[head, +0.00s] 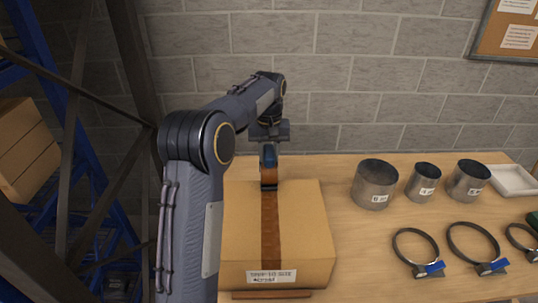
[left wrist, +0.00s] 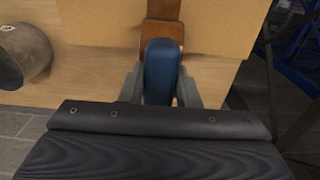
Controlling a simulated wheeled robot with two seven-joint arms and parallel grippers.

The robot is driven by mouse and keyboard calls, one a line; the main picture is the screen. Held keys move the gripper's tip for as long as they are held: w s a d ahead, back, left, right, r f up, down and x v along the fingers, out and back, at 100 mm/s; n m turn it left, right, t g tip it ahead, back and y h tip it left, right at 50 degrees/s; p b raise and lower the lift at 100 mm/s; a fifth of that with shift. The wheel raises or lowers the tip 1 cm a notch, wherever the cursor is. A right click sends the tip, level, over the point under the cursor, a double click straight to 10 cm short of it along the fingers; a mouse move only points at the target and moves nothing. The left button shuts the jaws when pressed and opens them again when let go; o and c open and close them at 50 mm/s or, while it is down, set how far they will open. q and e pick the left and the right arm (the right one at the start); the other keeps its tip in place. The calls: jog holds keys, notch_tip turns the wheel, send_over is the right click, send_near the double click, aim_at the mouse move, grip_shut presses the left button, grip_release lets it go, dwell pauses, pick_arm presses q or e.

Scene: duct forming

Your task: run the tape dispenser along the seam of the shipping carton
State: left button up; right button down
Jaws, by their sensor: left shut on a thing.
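The shipping carton (head: 305,230) stands on the wooden table with a label on its near side. A strip of brown tape (head: 270,232) lies along its top seam, from the near edge to the dispenser at the far edge. The tape dispenser (head: 268,170) has a blue handle and a brown tape roll. My left gripper (head: 269,143) is shut on its handle at the carton's far end. In the left wrist view the blue handle (left wrist: 161,72) sits between the fingers of my left gripper (left wrist: 160,88), with brown tape beyond it on the carton (left wrist: 220,25). My right gripper is not in view.
Several metal duct rings (head: 374,186) stand right of the carton, with several clamps with blue parts (head: 418,252) in front of them. A white tray (head: 515,180) is at the far right. A grey block wall (head: 340,60) rises behind the table. Blue shelving (head: 60,130) stands left.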

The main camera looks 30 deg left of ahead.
pick_arm(q)
jog(key=shift+f, duration=0.1)
jog(key=shift+r, duration=4.05)
